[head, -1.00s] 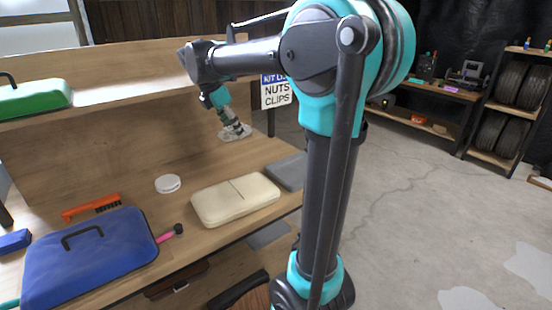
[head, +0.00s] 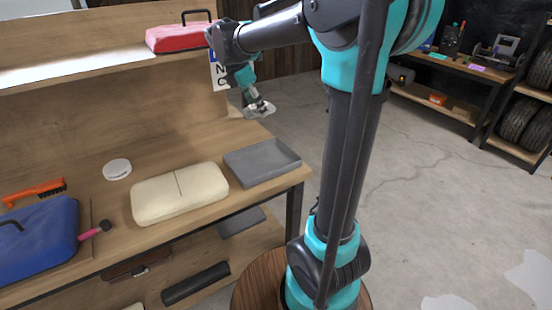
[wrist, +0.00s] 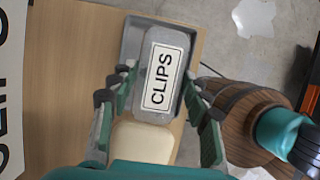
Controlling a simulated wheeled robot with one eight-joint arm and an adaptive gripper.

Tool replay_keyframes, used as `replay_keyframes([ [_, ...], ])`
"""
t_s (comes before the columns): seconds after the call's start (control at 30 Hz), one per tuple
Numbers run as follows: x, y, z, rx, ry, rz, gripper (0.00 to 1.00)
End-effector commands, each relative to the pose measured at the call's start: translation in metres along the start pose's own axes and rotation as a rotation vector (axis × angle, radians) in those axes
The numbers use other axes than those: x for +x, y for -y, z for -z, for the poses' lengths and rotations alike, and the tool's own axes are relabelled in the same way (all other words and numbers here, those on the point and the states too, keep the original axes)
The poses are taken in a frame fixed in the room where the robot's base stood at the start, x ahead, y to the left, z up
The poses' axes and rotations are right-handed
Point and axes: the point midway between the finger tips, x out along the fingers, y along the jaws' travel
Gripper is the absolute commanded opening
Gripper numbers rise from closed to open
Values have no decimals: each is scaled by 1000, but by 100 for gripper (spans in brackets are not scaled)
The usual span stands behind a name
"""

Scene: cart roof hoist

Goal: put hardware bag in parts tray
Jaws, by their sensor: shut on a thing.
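My gripper (head: 254,96) is shut on the hardware bag (head: 260,109), a grey, partly see-through packet. In the wrist view the bag (wrist: 162,75) sits between my two fingers (wrist: 158,92) and carries a white label reading CLIPS. The parts tray (head: 262,160) is a shallow grey tray at the right end of the bench. The bag hangs well above the bench, towards its back right, up and behind the tray in the head view. In the wrist view the bag covers much of the tray (wrist: 131,42).
A cream case (head: 180,193) lies left of the tray, with a white round lid (head: 117,169) beyond. A blue case (head: 40,240) and orange brush (head: 35,193) are further left. A red case (head: 180,37) stands on the shelf. A wooden barrel (wrist: 240,110) stands beside the bench.

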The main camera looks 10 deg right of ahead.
Motion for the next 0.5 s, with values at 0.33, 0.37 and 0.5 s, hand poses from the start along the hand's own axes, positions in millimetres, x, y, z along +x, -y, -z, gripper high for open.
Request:
replay_keyframes([
  [0.33,56,0,24,1,0,0,16],
  [0.37,63,0,26,1,0,0,16],
  [0.5,95,-1,39,1,0,0,16],
])
